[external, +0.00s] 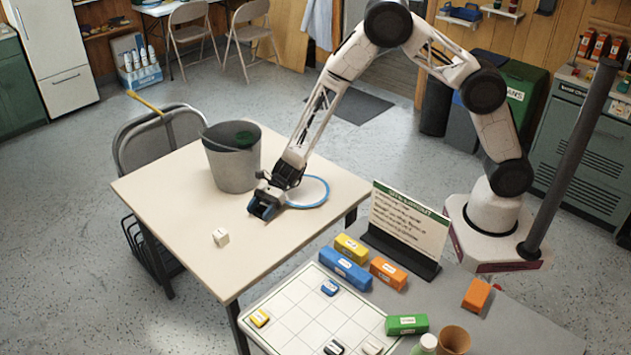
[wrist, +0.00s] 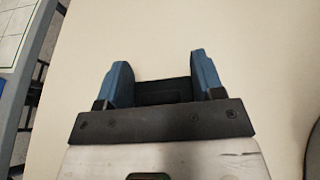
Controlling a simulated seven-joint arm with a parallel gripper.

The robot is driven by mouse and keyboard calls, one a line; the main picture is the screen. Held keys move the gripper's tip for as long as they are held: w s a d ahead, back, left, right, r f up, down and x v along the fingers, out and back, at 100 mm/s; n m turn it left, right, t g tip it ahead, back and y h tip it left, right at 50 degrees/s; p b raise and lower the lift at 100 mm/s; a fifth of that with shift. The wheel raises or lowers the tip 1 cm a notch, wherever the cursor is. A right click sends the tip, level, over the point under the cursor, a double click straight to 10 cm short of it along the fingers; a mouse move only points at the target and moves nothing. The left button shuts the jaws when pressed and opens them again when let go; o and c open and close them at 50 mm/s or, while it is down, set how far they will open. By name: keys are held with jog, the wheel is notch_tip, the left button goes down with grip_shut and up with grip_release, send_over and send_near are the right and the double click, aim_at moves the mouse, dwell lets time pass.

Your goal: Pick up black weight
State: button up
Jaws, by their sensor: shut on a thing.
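The black weight (wrist: 163,92) is a dark block between the two blue fingers in the wrist view. My gripper (wrist: 160,76) is shut on it, with a finger against each side. In the external view my gripper (external: 264,208) is low over the beige table, and the weight cannot be made out there. Whether the weight touches the tabletop cannot be told.
A grey bucket (external: 233,166) stands behind and left of my gripper. A blue-rimmed round item (external: 316,190) lies just right of it. A white cube (external: 221,237) sits nearer the front. A gridded board (external: 290,310) with small blocks lies on the adjoining table.

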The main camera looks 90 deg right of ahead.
aim_at(261, 213)
jog(key=shift+r, duration=0.25)
jog(key=shift+r, duration=1.35)
jog(key=shift+s+r, duration=0.2)
jog(key=shift+r, duration=0.1)
jog(key=s, duration=0.5)
jog(key=s+r, duration=0.1)
jog(key=s, duration=0.9)
jog(key=shift+s+d+r, duration=0.15)
jog(key=shift+s+d, duration=0.05)
jog(key=shift+s, duration=0.05)
jog(key=shift+d, duration=0.1)
